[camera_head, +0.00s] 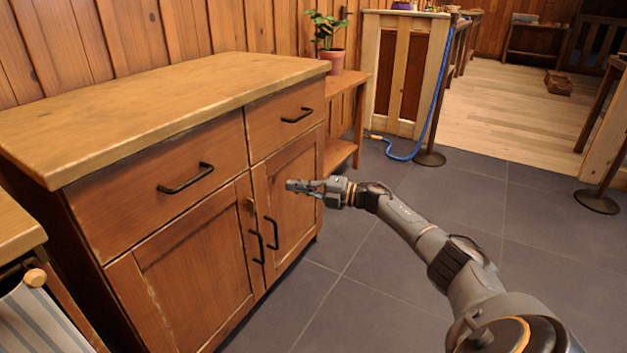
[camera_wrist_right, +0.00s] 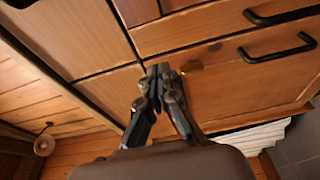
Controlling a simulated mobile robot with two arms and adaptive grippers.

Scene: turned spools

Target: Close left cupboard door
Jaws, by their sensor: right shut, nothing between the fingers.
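The wooden cupboard (camera_head: 128,213) has two doors below two drawers. Its left door (camera_head: 195,265) looks shut or nearly flush with the front; I cannot tell whether a small gap is left. The left door's black handle (camera_head: 257,247) stands beside the right door's handle (camera_head: 272,233). The right door (camera_head: 290,180) looks shut, partly hidden by my right gripper (camera_head: 290,186). That gripper is shut and empty, in front of the cupboard. In the right wrist view its fingertips (camera_wrist_right: 164,72) appear close to the cupboard front, near a brass latch (camera_wrist_right: 190,67). My left gripper is not in view.
Both drawers (camera_head: 165,185) look shut. A small side table (camera_head: 345,85) with a potted plant (camera_head: 332,60) stands past the cupboard's right end. A post (camera_head: 430,157) with a blue rope stands farther back. The grey tiled floor (camera_head: 400,280) before the cupboard is clear.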

